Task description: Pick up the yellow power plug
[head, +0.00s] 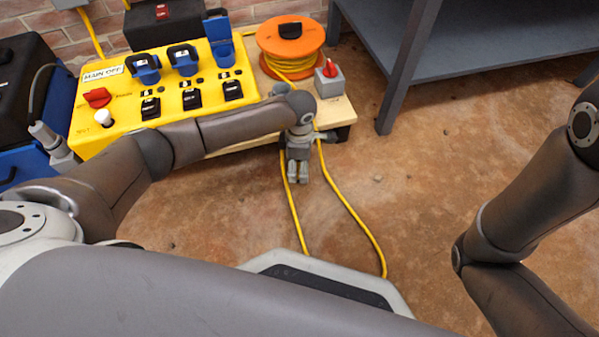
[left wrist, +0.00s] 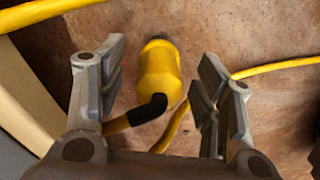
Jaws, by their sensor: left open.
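The yellow power plug (left wrist: 159,72) lies on the brown floor in the left wrist view. Its dark end points away from me, and a black piece and yellow cable come off its near end. My left gripper (left wrist: 162,60) is open, with one finger on each side of the plug and gaps between. In the head view my left gripper (head: 298,172) points down over the floor in front of the yellow panel, and I cannot make out the plug there. My right arm shows at the right, but its gripper is outside the picture.
A yellow switch panel (head: 215,104) stands on a low wooden base at the back left. An orange cable reel (head: 291,49) and a grey box with a red switch (head: 329,80) sit beside it. Yellow cable (head: 352,213) crosses the floor. A grey metal table (head: 480,40) stands behind.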

